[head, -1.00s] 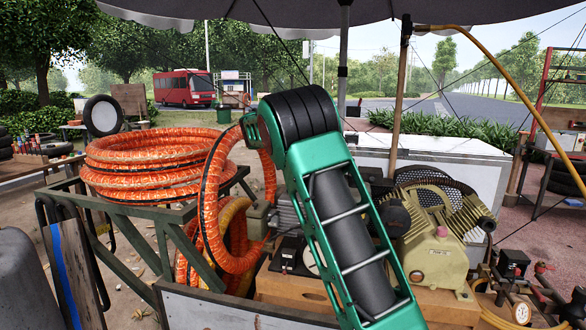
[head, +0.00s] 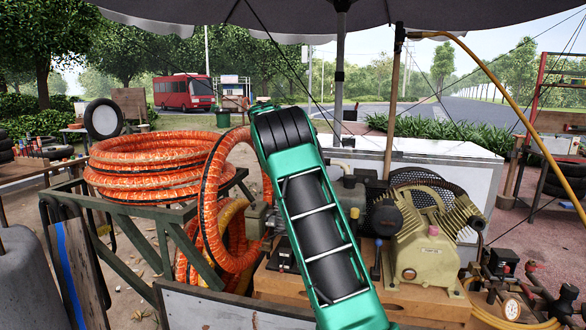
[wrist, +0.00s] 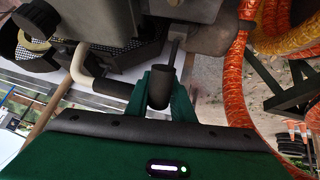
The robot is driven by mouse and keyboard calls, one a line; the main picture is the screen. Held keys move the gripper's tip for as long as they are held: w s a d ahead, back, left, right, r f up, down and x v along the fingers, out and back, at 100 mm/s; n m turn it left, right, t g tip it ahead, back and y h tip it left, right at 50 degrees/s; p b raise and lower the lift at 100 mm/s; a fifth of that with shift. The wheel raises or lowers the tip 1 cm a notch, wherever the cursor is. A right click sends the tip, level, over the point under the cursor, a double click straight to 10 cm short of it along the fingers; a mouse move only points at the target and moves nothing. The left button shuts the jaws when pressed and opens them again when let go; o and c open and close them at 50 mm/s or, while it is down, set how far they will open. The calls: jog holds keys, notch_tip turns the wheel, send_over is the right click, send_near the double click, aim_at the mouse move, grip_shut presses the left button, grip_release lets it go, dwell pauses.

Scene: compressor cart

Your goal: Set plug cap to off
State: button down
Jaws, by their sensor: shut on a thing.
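A dark, rounded cylinder (wrist: 157,88), which looks like the plug cap, sits between the green fingers of my gripper (wrist: 160,82) in the wrist view. The fingers are shut on its sides. A thin grey rod or stem runs beside it up to a dark grey engine body (wrist: 190,33); whether cap and stem are joined I cannot tell. In the head view my arm crosses the middle of the picture and hides most of the gripper and the cap.
A cream compressor pump (head: 425,245) stands right of my arm on a wooden base (head: 430,305). Orange hose coils (head: 160,165) lie on a green metal frame (head: 130,212) at left. A pole (head: 394,110) rises behind the compressor. A pressure gauge (head: 511,309) is at lower right.

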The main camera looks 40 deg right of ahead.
jog(key=shift+d+r, duration=0.15)
jog(key=c, duration=1.6)
grip_release()
jog(key=v, duration=1)
jog(key=shift+a+r, duration=0.15)
jog(key=shift+a, duration=0.2)
jog(key=shift+s+r, duration=0.1)
jog(key=shift+r, duration=0.05)
jog(key=c, duration=0.7)
jog(key=s+a+r, duration=0.1)
jog(key=s+r, duration=0.1)
jog(key=r, duration=0.1)
jog(key=s+a+r+t+y, duration=0.1)
jog(key=s+a+r, duration=0.1)
jog(key=s+a+r+t, duration=0.1)
jog(key=s+a+r, duration=0.1)
jog(key=r, duration=0.1)
jog(key=shift+a+r+n+y, duration=0.15)
jog(key=shift+r+n+y, duration=0.15)
jog(key=shift+r+n, duration=0.1)
grip_shut()
jog(key=x, duration=1.4)
jog(key=shift+w, duration=0.1)
